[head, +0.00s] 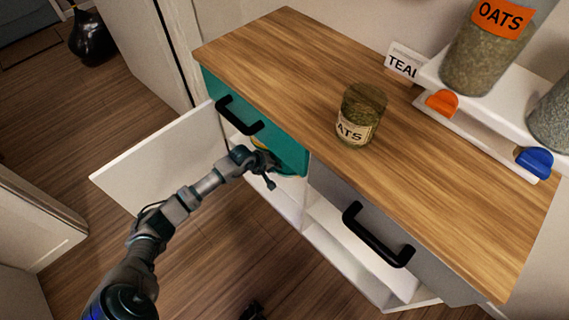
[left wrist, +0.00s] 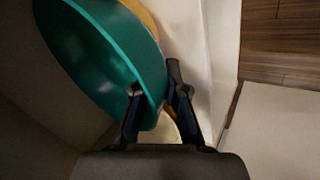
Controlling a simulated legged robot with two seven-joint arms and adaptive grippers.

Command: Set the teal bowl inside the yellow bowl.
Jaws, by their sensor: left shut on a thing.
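The teal bowl (left wrist: 105,55) fills the upper left of the left wrist view, tilted, with its rim between the fingers of my left gripper (left wrist: 155,90). The gripper is shut on that rim. The yellow bowl (left wrist: 147,14) shows behind the teal bowl, mostly hidden by it; I cannot tell whether the two touch. In the head view my left gripper (head: 268,170) reaches into the cabinet below the teal drawer front, beside a small patch of the yellow bowl (head: 258,143). A dark tip at the bottom edge seems to be my right gripper (head: 252,312).
The white cabinet door (head: 160,160) stands open left of my arm. The teal drawer front (head: 222,88) with a black handle overhangs the opening. A grey drawer (head: 350,195) is at right. An oats jar (head: 361,114) stands on the wooden top (head: 290,65).

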